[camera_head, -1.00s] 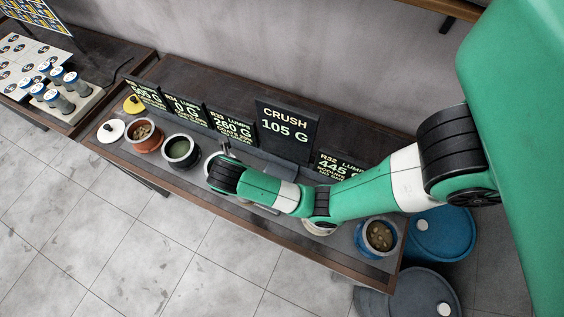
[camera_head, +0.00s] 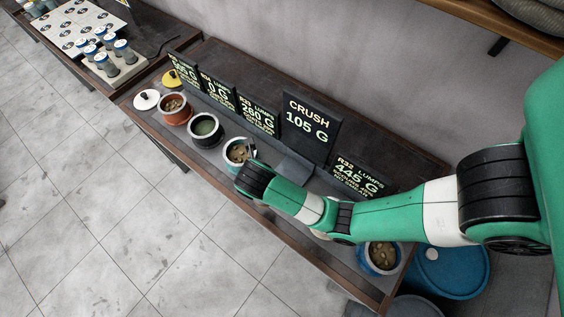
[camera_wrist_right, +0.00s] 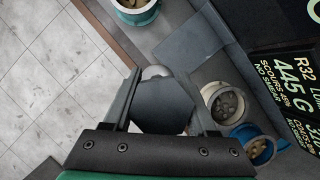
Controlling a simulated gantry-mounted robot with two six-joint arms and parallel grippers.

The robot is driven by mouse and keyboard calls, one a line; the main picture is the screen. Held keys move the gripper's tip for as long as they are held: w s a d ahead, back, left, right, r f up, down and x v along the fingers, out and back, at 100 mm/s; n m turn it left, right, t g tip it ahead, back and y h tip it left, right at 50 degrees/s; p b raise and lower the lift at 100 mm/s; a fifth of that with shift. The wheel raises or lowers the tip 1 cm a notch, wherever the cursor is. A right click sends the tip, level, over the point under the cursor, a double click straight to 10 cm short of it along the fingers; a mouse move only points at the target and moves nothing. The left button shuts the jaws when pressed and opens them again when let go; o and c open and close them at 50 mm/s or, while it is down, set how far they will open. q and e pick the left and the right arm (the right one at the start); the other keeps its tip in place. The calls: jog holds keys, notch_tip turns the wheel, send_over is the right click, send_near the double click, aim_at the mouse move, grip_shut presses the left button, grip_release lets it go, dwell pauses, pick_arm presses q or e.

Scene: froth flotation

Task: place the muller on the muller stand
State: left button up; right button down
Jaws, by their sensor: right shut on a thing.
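The muller (camera_wrist_right: 160,108) is a dark grey body with a pale rounded end, seen between my right gripper's fingers (camera_wrist_right: 163,100) in the right wrist view. The right gripper is shut on it, above the bench. In the head view the right arm reaches in from the right, and its wrist hides the fingers and muller. A flat dark grey plate (camera_wrist_right: 188,42) lies on the bench beyond the muller; it also shows in the head view (camera_head: 292,166). I cannot tell whether it is the muller stand. My left gripper is not in view.
A teal-rimmed pot of lumps (camera_head: 238,151), a black pot (camera_head: 205,130) and an orange pot (camera_head: 175,109) line the bench. A white pot (camera_wrist_right: 228,103) and a blue pot (camera_head: 381,257) stand at the other end. Upright signs (camera_head: 309,123) run behind them.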

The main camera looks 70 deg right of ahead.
jog(key=s+d+f+b, duration=0.3)
jog(key=d+f+b, duration=0.4)
jog(key=d+f, duration=0.3)
jog(key=shift+x, duration=0.8)
jog(key=shift+s+f, duration=0.15)
jog(key=shift+s, duration=0.1)
jog(key=shift+f, duration=0.15)
jog(key=shift+c, duration=1)
grip_release()
